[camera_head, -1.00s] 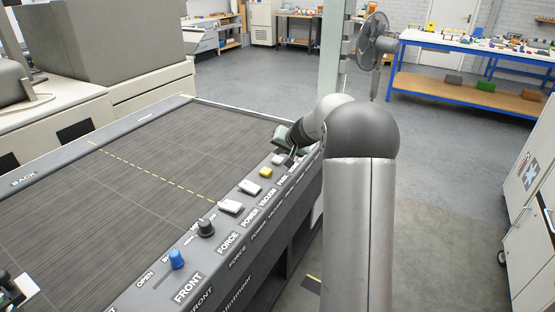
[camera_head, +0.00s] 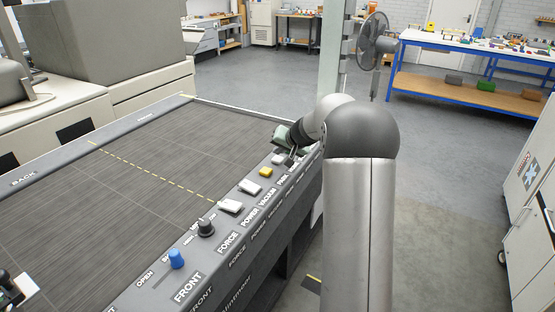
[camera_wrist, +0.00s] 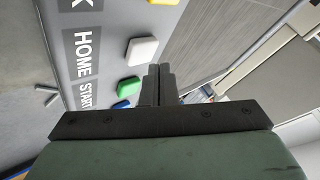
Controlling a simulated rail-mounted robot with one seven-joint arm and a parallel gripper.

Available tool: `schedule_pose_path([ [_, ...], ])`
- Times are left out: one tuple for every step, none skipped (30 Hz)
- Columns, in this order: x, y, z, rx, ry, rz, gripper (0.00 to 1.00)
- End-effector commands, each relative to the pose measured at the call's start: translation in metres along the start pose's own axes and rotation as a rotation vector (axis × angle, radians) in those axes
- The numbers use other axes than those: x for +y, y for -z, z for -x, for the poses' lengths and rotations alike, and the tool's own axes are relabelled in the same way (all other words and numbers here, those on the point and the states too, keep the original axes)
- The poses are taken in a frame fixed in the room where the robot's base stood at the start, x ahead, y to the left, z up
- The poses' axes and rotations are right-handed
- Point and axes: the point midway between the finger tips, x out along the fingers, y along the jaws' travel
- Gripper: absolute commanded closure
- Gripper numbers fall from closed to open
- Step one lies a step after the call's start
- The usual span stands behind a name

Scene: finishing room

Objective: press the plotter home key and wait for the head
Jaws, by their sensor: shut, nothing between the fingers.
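The plotter's control strip (camera_head: 215,262) runs along the front of its dark bed. The home key is the white key (camera_wrist: 142,50) beside the HOME label (camera_wrist: 88,48) in the wrist view. It also shows as a small white key (camera_head: 278,159) in the head view, just past the yellow key. My gripper (camera_wrist: 160,70) is shut and empty. The plotter head is not clearly identifiable; a black and white unit (camera_head: 12,290) is cut off at the lower left.
A yellow key (camera_wrist: 163,2), a green key (camera_wrist: 128,87) and a blue key (camera_wrist: 120,104) lie close to the white one. White rocker switches (camera_head: 230,206), a black knob (camera_head: 205,228) and a blue knob (camera_head: 176,259) line the strip. The bed (camera_head: 130,185) is bare.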

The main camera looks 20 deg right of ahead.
Motion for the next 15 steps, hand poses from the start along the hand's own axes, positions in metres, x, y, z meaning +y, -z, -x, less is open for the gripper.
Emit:
schedule_pose_path([
  [0.0015,-0.0014,-0.002,0.0,0.0,0.0,1.0],
  [0.002,-0.002,-0.0027,0.0,0.0,0.0,1.0],
  [0.0027,-0.0026,-0.0037,0.0,0.0,0.0,1.0],
  [0.0032,-0.0032,-0.0044,0.0,0.0,0.001,1.0],
  [0.0036,-0.0037,-0.005,0.0,0.0,0.001,1.0],
  [0.0041,-0.0041,-0.0056,0.0,0.0,0.001,1.0],
  [0.0043,-0.0044,-0.0059,0.0,0.0,0.001,1.0],
  [0.0044,-0.0045,-0.006,0.0,0.0,0.001,1.0],
  [0.0043,-0.0044,-0.0059,0.0,0.0,0.001,1.0],
  [0.0042,-0.0043,-0.0058,0.0,0.0,0.001,1.0],
  [0.004,-0.0041,-0.0055,0.0,0.0,0.001,1.0],
  [0.0038,-0.0039,-0.0053,0.0,0.0,0.001,1.0],
  [0.0037,-0.0038,-0.0051,0.0,0.0,0.001,1.0],
  [0.0037,-0.0038,-0.0051,0.0,0.0,0.001,1.0],
  [0.0038,-0.0038,-0.0051,0.0,0.0,0.001,1.0],
])
